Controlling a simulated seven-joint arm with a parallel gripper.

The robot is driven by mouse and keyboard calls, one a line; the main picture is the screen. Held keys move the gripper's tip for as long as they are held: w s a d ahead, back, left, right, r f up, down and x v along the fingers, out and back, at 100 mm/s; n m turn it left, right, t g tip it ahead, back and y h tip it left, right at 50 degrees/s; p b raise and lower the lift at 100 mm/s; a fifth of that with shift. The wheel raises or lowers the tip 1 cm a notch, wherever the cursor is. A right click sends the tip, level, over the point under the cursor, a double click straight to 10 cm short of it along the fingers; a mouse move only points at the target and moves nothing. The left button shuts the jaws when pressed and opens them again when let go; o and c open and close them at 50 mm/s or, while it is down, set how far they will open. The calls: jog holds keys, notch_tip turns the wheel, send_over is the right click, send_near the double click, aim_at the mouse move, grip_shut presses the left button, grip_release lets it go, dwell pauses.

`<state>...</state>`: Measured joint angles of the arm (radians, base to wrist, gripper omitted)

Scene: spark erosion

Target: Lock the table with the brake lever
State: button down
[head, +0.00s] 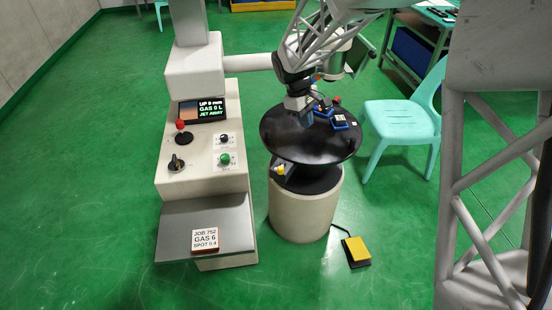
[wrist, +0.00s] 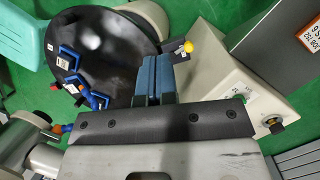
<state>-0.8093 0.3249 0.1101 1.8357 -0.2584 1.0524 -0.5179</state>
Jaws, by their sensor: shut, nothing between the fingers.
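The round black table (head: 290,140) sits on a cream drum (head: 300,210); its black top also fills the upper middle of the wrist view (wrist: 110,50). The brake lever's yellow knob (head: 280,169) is at the table's near left edge, low under the rim. In the wrist view the yellow knob (wrist: 188,46) is just right of the fingertips, at the end of a dark bar. My gripper (head: 304,118) is over the table top in the head view. In the wrist view its blue fingers (wrist: 153,58) are together and empty, apart from the knob in the picture.
Blue clamps (wrist: 70,57) and a red knob stand on the table top. A control console (head: 200,150) with a screen, joystick and green button is left of it. A turquoise chair (head: 405,120) is right. A yellow pedal (head: 356,250) lies on the open green floor.

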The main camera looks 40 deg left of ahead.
jog(key=s+a+f+n, duration=0.2)
jog(key=s+a+f, duration=0.1)
jog(key=a+f, duration=0.3)
jog(key=s+a+f+n+h, duration=0.1)
jog(key=s+a+f+n, duration=0.1)
jog(key=a+f, duration=0.4)
jog(key=s+a, duration=0.1)
jog(key=a, duration=0.4)
jog(key=shift+a+t, duration=0.25)
jog(key=shift+t, duration=0.05)
jog(key=shift+d, duration=0.1)
jog(key=w+d+f, duration=0.2)
jog(key=d+f, duration=0.5)
jog(key=f, duration=0.2)
jog(key=shift+d, duration=0.2)
